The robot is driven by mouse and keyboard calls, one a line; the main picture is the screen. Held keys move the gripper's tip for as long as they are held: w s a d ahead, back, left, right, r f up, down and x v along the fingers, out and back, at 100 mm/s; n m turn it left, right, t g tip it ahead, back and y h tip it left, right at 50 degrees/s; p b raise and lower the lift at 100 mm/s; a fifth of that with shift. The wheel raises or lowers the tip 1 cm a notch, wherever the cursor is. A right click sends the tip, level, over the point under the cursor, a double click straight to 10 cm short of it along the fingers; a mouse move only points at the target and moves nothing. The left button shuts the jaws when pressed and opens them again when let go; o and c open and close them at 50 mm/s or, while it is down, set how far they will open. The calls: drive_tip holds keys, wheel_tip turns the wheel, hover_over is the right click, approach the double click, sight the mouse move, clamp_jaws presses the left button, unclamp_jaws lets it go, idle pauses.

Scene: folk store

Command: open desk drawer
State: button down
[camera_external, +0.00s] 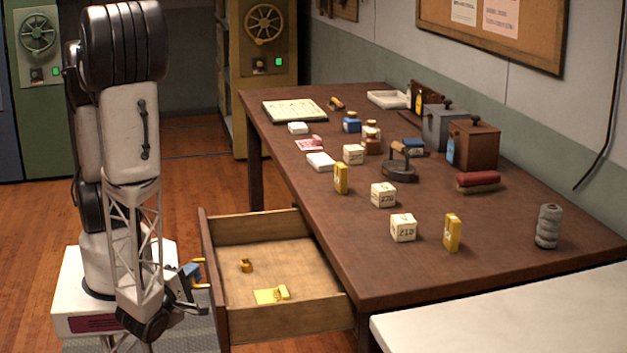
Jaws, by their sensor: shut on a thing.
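The desk (460,255) is a long dark brown table. Its drawer (290,322) stands pulled well out to the left, with its light wooden inside showing. A small brass-coloured object (246,265) and a yellow item (268,296) lie in it. My gripper (199,274) is at the outer side of the drawer front (208,262), shut on the drawer handle. The handle itself is small and mostly hidden by the fingers and the drawer front's edge.
On the desk are several white blocks (403,228), yellow boxes (452,232), an iron (399,165), wooden and grey boxes (473,145) and a grey spool (548,226). A white surface (500,310) adjoins at front right. Wooden floor (185,195) is clear behind the drawer.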

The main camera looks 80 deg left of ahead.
drive_tip(key=c, duration=1.2)
unclamp_jaws()
drive_tip(key=shift+o, duration=0.2)
drive_tip(key=shift+d, duration=0.1)
drive_tip(key=v, duration=0.7)
drive_tip(key=shift+s+d, duration=0.2)
drive_tip(key=shift+s, duration=0.1)
drive_tip(key=shift+f, duration=0.1)
